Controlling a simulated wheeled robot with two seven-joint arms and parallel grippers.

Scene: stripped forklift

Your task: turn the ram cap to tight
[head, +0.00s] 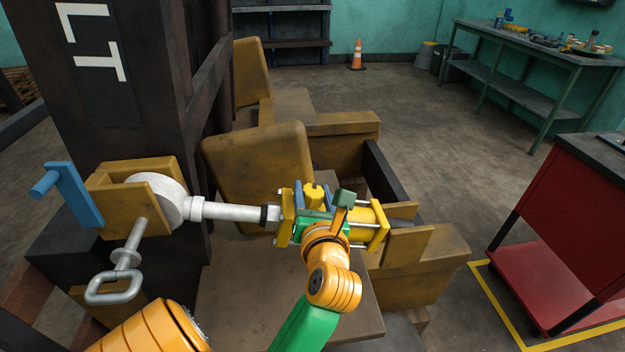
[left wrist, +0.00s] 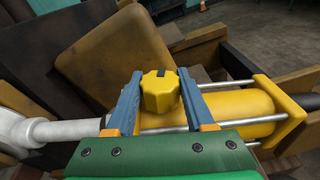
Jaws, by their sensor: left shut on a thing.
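The ram cap (head: 314,195) is a yellow, many-sided knob on the side of the yellow ram cylinder (head: 367,222). My left gripper (head: 313,190) is at the cap, with its blue fingers on either side of it. In the left wrist view the cap (left wrist: 159,93) sits between the two blue fingers, which are shut on it. A dark mark shows at the cap's upper edge. The cylinder (left wrist: 240,106) runs to the right there, between bright tie rods. Whether the cap is tight cannot be told. My right gripper is not in view.
The ram's pale rod (head: 235,211) runs left to a yellow bracket (head: 135,170) on the dark mast (head: 120,120). A blue crank handle (head: 75,195) and a grey pin with a loop handle (head: 122,270) stick out there. A red cart (head: 560,215) stands right; open floor lies behind.

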